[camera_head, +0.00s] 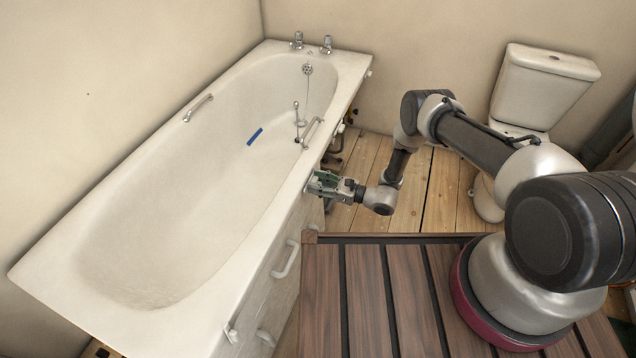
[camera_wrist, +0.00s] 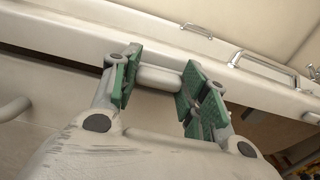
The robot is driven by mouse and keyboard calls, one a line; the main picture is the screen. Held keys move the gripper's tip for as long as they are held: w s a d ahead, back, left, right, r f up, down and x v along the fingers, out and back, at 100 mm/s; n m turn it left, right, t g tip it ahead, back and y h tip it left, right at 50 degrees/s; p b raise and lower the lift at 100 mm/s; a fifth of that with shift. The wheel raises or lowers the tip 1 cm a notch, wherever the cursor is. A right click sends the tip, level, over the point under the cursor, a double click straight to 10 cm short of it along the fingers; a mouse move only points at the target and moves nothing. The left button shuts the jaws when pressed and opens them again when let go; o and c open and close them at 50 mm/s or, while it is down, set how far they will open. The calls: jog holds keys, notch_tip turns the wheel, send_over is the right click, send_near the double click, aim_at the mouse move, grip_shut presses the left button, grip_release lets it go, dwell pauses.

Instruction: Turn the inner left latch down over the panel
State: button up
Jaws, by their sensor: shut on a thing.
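The cream latch (camera_wrist: 158,77) lies under the bath rim in the wrist view, spanning the space between my green finger pads. My gripper (camera_wrist: 157,84) is shut on it, one pad at each end. In the head view my gripper (camera_head: 322,184) reaches the bath's side just under the rim and hides the latch there. The pale bath panel (camera_head: 262,290) stands below the rim along the near side. In the wrist view a dark gap runs under the rim to the left of the latch.
White panel handles (camera_head: 286,259) stick out left of my gripper. Another latch (camera_head: 231,334) sits under the rim nearer the front. The white bath (camera_head: 85,235) holds a blue strip (camera_head: 255,136). A slatted wooden top (camera_head: 345,300) is in front; a toilet (camera_head: 540,85) stands at back right.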

jog(key=shift+n, duration=0.3)
jog(key=shift+s+a+f+n, duration=0.1)
jog(key=shift+n, duration=3.8)
jog(key=shift+s+a+n, duration=0.1)
jog(key=shift+n, duration=4.1)
jog(key=o, duration=1)
jog(key=shift+d+f, duration=0.1)
